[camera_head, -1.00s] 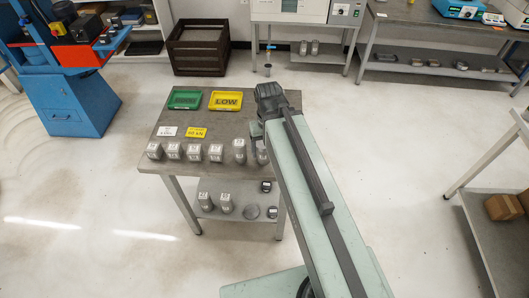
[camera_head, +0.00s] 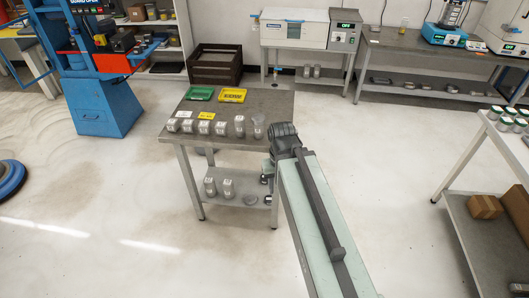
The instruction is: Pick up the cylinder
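Two taller grey cylinders stand upright at the right front of the small table (camera_head: 262,98): one cylinder (camera_head: 240,126) and another (camera_head: 258,129) nearer the right corner. A row of shorter grey specimens (camera_head: 204,127) with pale tops stands to their left. My gripper (camera_head: 283,130) is at the end of my arm, just right of the table's front right corner and apart from the cylinders in the picture. Its fingers are too dark and small to tell whether they are open or shut.
A green tray (camera_head: 199,94) and a yellow tray (camera_head: 232,96) lie at the table's back. More cylinders (camera_head: 228,188) stand on its lower shelf (camera_head: 240,198). A dark crate (camera_head: 215,67) stands behind. A white table (camera_head: 484,140) is at the right. The floor between is clear.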

